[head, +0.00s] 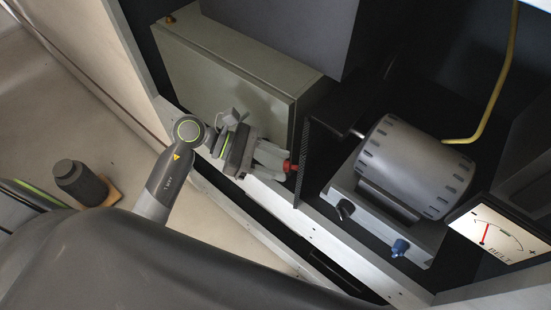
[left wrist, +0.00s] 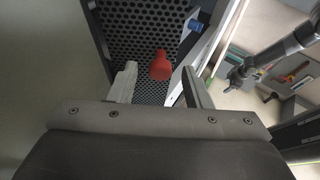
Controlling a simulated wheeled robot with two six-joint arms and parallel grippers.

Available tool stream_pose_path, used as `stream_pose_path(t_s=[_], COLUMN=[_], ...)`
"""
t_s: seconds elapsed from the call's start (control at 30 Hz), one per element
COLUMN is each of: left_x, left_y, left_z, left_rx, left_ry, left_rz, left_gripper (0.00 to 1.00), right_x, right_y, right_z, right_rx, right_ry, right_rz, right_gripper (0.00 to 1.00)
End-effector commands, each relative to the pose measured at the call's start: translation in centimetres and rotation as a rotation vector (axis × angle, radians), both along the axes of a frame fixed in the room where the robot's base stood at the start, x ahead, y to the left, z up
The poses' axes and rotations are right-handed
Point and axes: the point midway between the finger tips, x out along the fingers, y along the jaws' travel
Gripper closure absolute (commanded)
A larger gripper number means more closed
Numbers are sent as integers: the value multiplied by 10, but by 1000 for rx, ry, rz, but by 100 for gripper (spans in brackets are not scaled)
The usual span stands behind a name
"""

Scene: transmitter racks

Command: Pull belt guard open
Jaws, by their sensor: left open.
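The belt guard (head: 304,140) is a dark perforated panel, seen nearly edge-on in the head view, beside the grey ribbed motor (head: 415,165). Its holes fill the upper middle of the left wrist view (left wrist: 140,35). A red knob (head: 288,166) sticks out from the guard toward my left gripper (head: 274,159). My left gripper is open, its fingers pointing at the guard. In the left wrist view the red knob (left wrist: 161,65) shows in the gap between the fingertips, slightly beyond them. Contact is not visible. My right gripper (left wrist: 238,76) shows small in the left wrist view; its jaws are unclear.
A grey-green box (head: 225,75) stands behind my left gripper. A pale frame rail (head: 270,205) runs below it. The motor's base carries a black knob (head: 345,209) and a blue knob (head: 400,247). A BELT meter (head: 498,235) is at right, and a yellow cable (head: 491,100) runs above.

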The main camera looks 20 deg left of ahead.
Motion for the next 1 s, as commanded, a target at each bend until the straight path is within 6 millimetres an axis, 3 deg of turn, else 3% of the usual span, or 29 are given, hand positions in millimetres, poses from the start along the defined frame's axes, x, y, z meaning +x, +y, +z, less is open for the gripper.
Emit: stream_pose_path(t_s=[0.27,0.6,0.83,1.0], left_x=[0,0,1,4], left_y=[-1,-1,0,3], left_z=[0,0,-1,-5], left_rx=[0,0,-1,-2], left_ry=[0,0,-1,-3], left_rz=[0,0,-4,-52], left_gripper=[55,100,100,100], right_x=[0,0,0,0], right_y=[0,0,0,0], right_z=[0,0,-2,-20], right_rx=[0,0,0,0], right_ry=[0,0,1,1], right_rz=[0,0,0,0], right_gripper=[38,38,38,38])
